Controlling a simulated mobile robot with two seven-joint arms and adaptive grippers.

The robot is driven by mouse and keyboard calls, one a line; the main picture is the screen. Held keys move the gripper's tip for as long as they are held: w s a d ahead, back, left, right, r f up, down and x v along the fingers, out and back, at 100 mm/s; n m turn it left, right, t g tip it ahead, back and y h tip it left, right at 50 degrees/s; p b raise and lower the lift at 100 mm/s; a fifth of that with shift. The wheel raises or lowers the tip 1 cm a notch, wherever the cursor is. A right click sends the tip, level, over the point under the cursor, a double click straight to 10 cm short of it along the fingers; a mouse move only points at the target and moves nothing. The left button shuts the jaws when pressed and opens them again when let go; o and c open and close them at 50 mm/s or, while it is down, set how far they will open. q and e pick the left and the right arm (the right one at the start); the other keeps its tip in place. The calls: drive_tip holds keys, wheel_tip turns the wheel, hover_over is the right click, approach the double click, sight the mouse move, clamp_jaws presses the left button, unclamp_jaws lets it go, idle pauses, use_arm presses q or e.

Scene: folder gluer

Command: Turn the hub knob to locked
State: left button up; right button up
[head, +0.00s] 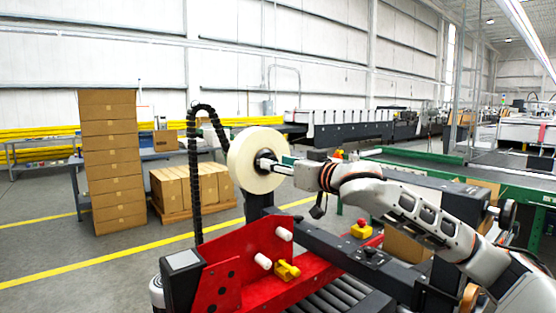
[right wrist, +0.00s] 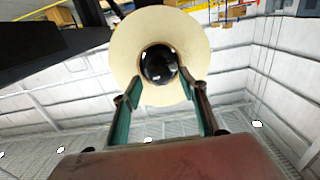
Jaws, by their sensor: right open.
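The hub knob (right wrist: 158,64) is a dark, shiny round piece at the centre of a cream tape roll (right wrist: 124,46). The roll also shows in the head view (head: 246,172), mounted upright on the machine, with the hub (head: 266,160) partly hidden by my gripper. My right gripper (head: 272,164) reaches in from the right at the hub. In the right wrist view its two fingers (right wrist: 156,88) are apart, one on each side below the knob. I cannot tell whether they touch it. The knob's locked or unlocked mark is not readable. My left gripper is not in view.
A red machine frame (head: 240,262) with white pegs and a yellow part (head: 287,271) stands below the roll. A black cable chain (head: 194,170) rises at its left. A yellow block with a red button (head: 361,229) sits near my right arm. Stacked cartons (head: 110,165) stand at left.

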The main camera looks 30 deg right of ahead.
drive_tip(key=shift+w, duration=0.35)
drive_tip(key=c, duration=1.1)
